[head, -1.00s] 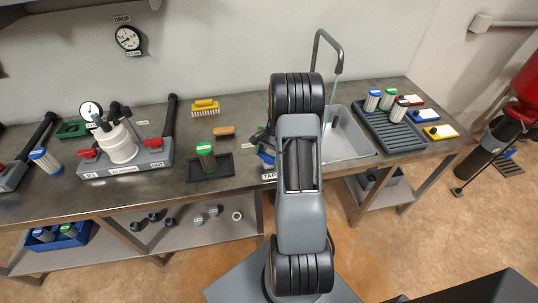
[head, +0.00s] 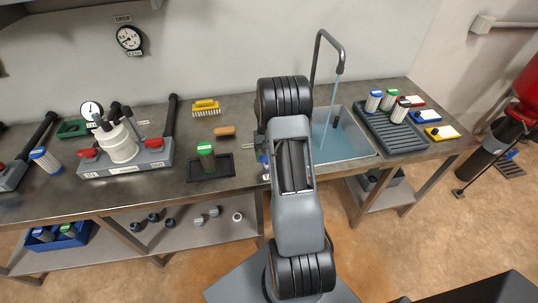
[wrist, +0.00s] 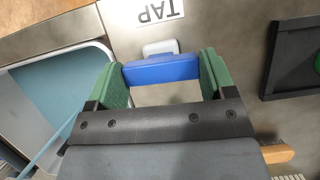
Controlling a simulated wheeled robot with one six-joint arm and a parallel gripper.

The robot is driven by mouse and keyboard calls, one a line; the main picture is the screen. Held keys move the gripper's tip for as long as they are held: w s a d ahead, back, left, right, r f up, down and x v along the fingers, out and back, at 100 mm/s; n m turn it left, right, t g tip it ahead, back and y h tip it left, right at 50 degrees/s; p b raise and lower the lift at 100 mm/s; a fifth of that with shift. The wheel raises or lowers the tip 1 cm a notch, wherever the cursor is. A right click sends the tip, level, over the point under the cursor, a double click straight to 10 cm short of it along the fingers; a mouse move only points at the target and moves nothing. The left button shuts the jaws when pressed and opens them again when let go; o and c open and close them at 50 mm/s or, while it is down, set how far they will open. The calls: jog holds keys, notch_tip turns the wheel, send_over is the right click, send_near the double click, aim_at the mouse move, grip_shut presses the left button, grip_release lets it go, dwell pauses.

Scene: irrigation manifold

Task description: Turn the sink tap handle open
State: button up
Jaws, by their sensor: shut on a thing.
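The blue tap handle (wrist: 160,70) sits between the green finger pads of my gripper (wrist: 163,78) in the wrist view, and the gripper is shut on it. A white piece shows just behind the handle, beside the TAP label (wrist: 158,12). In the head view my arm hides most of the handle and the fingers. The dark curved spout (head: 328,42) rises behind the sink (head: 368,150). A thin blue water stream (head: 329,115) runs from it into the sink, whose basin looks blue.
A black tray (head: 222,168) with a green-capped filter (head: 206,155) stands left of the tap. A ribbed drain tray (head: 400,135) with several filters is right of the sink. A wooden-handled brush (head: 224,131) and a yellow brush (head: 206,107) lie on the bench (head: 160,195).

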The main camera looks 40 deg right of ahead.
jog(key=shift+n, duration=0.3)
dwell(0.4)
jog(key=o, duration=0.9)
jog(key=v, duration=1.3)
jog(key=shift+w+a+r, duration=0.1)
jog(key=shift+w+r, duration=0.1)
jog(key=shift+r, duration=0.2)
